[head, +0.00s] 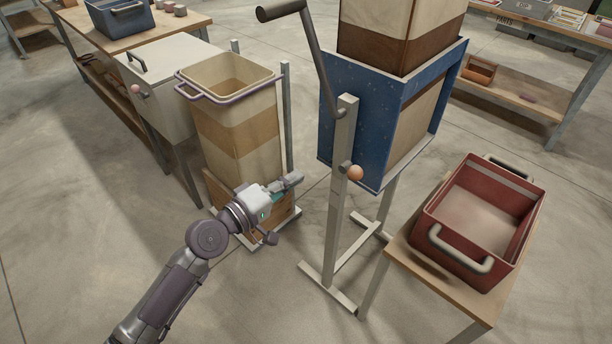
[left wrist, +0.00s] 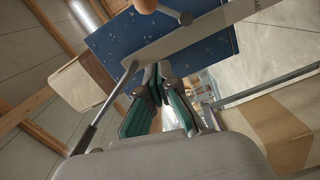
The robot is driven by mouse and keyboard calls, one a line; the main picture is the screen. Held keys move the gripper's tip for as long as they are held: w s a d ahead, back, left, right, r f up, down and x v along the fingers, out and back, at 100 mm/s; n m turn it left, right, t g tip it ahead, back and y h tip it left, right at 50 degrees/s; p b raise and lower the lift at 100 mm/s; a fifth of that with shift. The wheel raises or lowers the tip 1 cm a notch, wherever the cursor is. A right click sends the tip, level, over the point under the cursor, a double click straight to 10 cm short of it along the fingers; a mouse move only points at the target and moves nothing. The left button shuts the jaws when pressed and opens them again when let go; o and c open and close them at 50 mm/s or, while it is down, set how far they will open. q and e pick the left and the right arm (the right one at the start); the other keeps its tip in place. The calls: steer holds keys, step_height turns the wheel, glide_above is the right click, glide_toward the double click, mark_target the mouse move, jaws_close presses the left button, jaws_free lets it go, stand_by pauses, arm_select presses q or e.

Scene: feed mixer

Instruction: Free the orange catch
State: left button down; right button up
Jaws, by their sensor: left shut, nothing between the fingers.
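The orange catch (head: 355,173) is a round orange knob on the light grey post (head: 342,205) in front of the blue mixer housing (head: 345,115). In the left wrist view the orange knob (left wrist: 145,5) is cut by the top edge, beside the post and the blue housing (left wrist: 180,45). My left gripper (head: 297,178) is shut and empty. It is left of the post, apart from the knob, and its fingers point toward the post. The fingers (left wrist: 159,72) also show in the left wrist view. My right gripper is not in view.
A crank handle (head: 280,10) rises above the post. A tall bin (head: 235,125) with a purple rim stands behind my left gripper. A red crate (head: 470,225) sits on a wooden stand at the right. Open floor lies in front.

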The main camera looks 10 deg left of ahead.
mark_target(350, 171)
arm_select(q)
steer(key=w+d+p, duration=0.2)
steer(key=w+d, duration=0.2)
steer(key=d, duration=0.5)
steer(key=shift+w+f, duration=0.4)
steer(key=shift+f, duration=0.05)
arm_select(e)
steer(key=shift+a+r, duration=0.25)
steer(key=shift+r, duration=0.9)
